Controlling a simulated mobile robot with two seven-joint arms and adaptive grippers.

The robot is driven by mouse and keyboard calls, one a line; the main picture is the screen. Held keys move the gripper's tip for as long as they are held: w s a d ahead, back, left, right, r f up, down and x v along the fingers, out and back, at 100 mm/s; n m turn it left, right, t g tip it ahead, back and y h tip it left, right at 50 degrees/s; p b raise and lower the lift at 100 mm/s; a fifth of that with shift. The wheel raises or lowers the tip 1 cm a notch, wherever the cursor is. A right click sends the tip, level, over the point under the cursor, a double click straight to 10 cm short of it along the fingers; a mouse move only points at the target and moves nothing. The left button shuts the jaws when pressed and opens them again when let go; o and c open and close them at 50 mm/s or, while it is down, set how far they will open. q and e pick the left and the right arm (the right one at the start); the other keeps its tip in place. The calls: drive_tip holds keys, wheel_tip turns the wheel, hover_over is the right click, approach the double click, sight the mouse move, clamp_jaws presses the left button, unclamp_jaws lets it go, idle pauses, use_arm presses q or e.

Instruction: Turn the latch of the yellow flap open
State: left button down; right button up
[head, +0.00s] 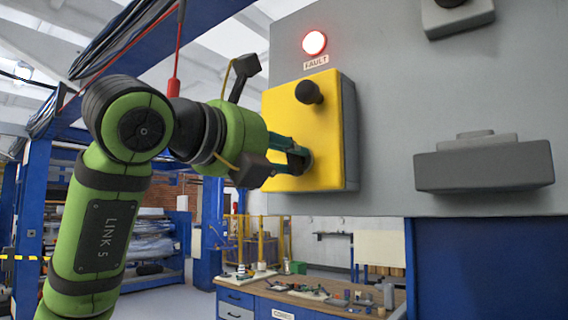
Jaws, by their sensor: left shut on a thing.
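The yellow flap (331,165) is on the front of a grey cabinet and looks closed. A black knob (309,92) sticks out near its top. My left gripper (298,158) reaches in from the left and is shut on the latch (308,160) at the flap's lower middle. The fingers hide most of the latch, so its exact angle cannot be told. My right gripper is not in view.
A red lamp (314,43) glows above the flap over a "FAULT" label (316,62). A grey box (484,165) juts from the cabinet (420,90) at right. Below stands a workbench (300,291) with small parts. A red cable hangs near my left arm.

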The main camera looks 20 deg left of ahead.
use_arm(q)
drive_tip(key=n+b, duration=0.1)
drive_tip(key=n, duration=0.1)
drive_tip(key=n+b, duration=0.1)
drive_tip(key=shift+f+n, duration=0.3)
drive_tip(key=shift+n, duration=0.1)
drive_tip(key=n+b, duration=0.2)
drive_tip(key=n, duration=0.1)
drive_tip(key=shift+f+n+b, duration=0.1)
drive_tip(key=shift+n+b, duration=0.2)
drive_tip(key=n+b, duration=0.2)
drive_tip(key=n, duration=0.2)
drive_tip(key=shift+f, duration=0.1)
drive_tip(key=shift+n+b, duration=0.55)
drive_tip(key=shift+n, duration=0.65)
drive_tip(key=c, duration=1)
unclamp_jaws()
drive_tip(key=shift+c, duration=0.2)
